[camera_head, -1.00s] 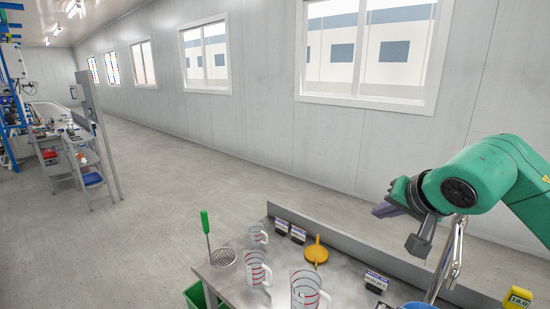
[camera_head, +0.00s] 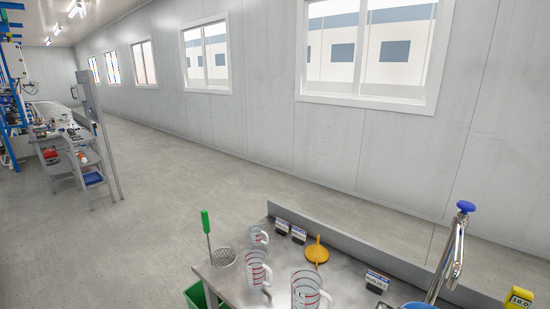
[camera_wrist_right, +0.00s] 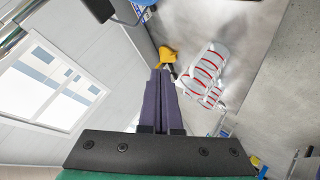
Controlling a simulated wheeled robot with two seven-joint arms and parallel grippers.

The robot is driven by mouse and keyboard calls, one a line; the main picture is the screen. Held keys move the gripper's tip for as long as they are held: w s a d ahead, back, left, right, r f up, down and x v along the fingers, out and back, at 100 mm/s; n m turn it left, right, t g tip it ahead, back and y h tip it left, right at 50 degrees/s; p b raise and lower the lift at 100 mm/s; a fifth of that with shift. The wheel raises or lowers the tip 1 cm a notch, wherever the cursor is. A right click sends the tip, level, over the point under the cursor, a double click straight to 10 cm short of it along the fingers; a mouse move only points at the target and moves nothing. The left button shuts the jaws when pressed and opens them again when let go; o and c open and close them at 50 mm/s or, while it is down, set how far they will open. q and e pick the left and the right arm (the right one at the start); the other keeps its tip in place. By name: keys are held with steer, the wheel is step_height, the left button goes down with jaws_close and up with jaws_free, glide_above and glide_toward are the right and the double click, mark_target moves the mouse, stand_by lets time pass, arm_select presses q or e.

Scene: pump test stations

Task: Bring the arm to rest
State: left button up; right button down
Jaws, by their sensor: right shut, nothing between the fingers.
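My right gripper (camera_wrist_right: 161,74) shows in the right wrist view with its two purple fingers together and nothing between them. It is above the bench area, with clear jugs (camera_wrist_right: 203,75) and a yellow funnel (camera_wrist_right: 167,55) seen beyond the fingers. In the head view neither gripper nor arm is visible. My left gripper is in no frame.
The steel bench (camera_head: 236,283) carries measuring jugs (camera_head: 257,270), an orange-yellow funnel (camera_head: 317,252), a green-handled strainer (camera_head: 207,228) and small labelled blocks (camera_head: 377,281). A metal pump lever with a blue knob (camera_head: 466,206) rises at right. The floor (camera_head: 190,190) beyond is clear.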

steer(key=s+a+f+m+g+y, duration=0.15)
steer(key=s+f+m+g, duration=0.45)
steer(key=s+f, duration=0.6)
steer(key=s+f+n+g+b, duration=0.1)
steer(key=s+f, duration=0.3)
steer(key=f, duration=1)
steer(key=s+f+g, duration=0.2)
steer(key=s+f, duration=0.1)
steer(key=f, duration=1.1)
steer(key=s+d+f, duration=0.3)
steer(key=s+f, duration=0.7)
steer(key=s, duration=0.4)
steer(key=shift+s+f+g+b, duration=0.2)
steer(key=shift+f+g+b, duration=0.1)
steer(key=shift+f+b, duration=0.05)
